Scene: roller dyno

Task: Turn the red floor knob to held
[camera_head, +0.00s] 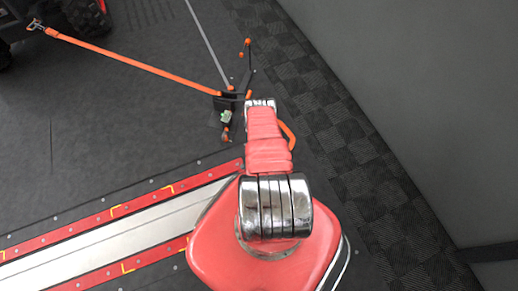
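I cannot make out a red floor knob in the head view; it may be hidden by my arm or too small to tell. My red arm with chrome joints reaches up the picture. At its far end is a small dark cluster with orange tips, which I take to be my gripper (236,98). Its fingers are too small and tangled with the background to tell whether they are open or shut. I see nothing clearly held.
An orange strap (130,63) runs from a hook by a red and black vehicle (88,16) toward my gripper. A red-edged metal track (100,240) crosses the lower left. A grey wall (425,100) stands right, beside checkered matting (345,150). Dark floor at left is open.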

